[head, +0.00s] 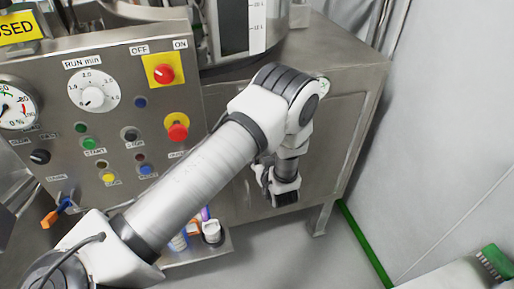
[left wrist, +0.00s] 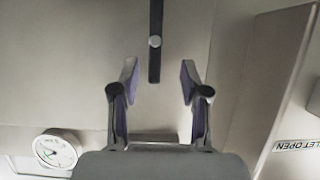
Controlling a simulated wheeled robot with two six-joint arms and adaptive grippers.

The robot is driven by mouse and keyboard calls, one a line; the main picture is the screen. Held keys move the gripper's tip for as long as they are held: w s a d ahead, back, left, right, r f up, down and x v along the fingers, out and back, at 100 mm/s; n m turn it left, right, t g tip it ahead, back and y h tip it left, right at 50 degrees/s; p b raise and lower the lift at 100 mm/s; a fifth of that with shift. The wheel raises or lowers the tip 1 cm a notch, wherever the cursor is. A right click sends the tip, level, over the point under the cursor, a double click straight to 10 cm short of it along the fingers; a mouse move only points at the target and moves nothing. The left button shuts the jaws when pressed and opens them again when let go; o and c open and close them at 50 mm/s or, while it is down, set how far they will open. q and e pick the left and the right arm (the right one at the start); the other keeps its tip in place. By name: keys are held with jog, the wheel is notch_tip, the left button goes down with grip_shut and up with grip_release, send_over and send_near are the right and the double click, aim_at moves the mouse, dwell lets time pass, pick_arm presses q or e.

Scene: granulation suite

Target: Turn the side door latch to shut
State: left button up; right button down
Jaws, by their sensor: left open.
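The side door latch (left wrist: 155,62) is a dark narrow bar with a pale round pivot on a plain metal panel. It stands upright in the left wrist view, its upper end cut off by the picture edge. Its lower end shows between my left gripper's fingertips (left wrist: 157,76), with a gap on each side. The two fingers are spread open and hold nothing. In the head view my left gripper (head: 268,178) is in front of the cabinet's side door (head: 335,135). My arm hides the latch there.
The control panel (head: 118,120) with knobs and buttons stands left of the door. A low shelf (head: 215,246) with small bottles lies below my arm. A gauge (left wrist: 57,148) and a label partly reading "LET OPEN" (left wrist: 298,146) show in the wrist view.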

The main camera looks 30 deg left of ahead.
pick_arm(q)
jog(key=x, duration=0.2)
jog(key=p+x, duration=0.1)
jog(key=x, duration=0.3)
jog(key=shift+w+d+f+p, duration=0.15)
jog(key=shift+w+d+p, duration=0.15)
jog(key=shift+d, duration=0.05)
jog(key=shift+a, duration=0.2)
jog(key=shift+s, duration=0.2)
pick_arm(e)
jog(key=shift+w+d+r, duration=0.1)
jog(key=shift+w+r, duration=0.1)
jog(key=shift+r, duration=0.65)
pick_arm(q)
jog(key=shift+w+d, duration=0.1)
grip_shut()
